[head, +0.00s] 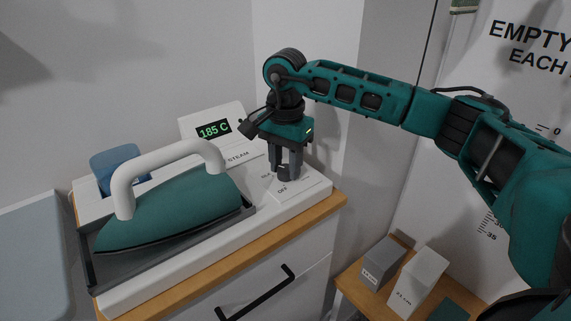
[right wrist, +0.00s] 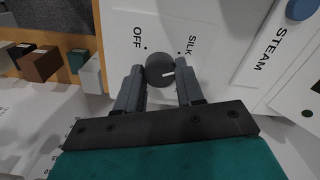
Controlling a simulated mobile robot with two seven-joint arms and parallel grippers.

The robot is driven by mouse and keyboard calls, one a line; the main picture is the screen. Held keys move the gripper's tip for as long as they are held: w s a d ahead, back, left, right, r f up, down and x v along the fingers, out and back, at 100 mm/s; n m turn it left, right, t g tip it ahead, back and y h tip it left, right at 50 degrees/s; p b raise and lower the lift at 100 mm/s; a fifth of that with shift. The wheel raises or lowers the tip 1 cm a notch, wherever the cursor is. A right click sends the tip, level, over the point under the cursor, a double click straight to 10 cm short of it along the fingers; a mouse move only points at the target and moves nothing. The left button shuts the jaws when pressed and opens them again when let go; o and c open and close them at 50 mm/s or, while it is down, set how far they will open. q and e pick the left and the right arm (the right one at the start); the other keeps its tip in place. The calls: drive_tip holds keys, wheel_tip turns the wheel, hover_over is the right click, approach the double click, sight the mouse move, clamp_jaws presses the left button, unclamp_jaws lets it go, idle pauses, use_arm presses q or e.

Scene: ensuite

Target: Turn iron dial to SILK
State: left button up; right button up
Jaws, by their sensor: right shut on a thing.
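The iron dial is a dark grey round knob (right wrist: 160,68) with a short white pointer mark. It sits on a white panel, with OFF (right wrist: 138,38) and SILK (right wrist: 190,46) printed beside it, each with a dot. In the right wrist view the pointer is on the knob's right side, the SILK side, pointing below the SILK dot. My right gripper (right wrist: 161,88) is shut on the dial, one finger on each side. In the head view it points straight down at the panel (head: 286,175), and its fingers hide most of the dial. My left gripper is not in view.
A teal iron (head: 175,208) with a white handle rests in a dark tray left of my gripper. A display (head: 214,130) reads 185 C. Small blocks (head: 421,280) stand on a lower wooden shelf at right.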

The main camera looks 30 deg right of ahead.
sight(285, 168)
drive_tip(key=shift+r+n, duration=0.1)
drive_tip(key=shift+n, duration=1.6)
drive_tip(key=o, duration=1)
drive_tip(key=shift+o, duration=0.2)
wheel_tip(285, 168, up, 13)
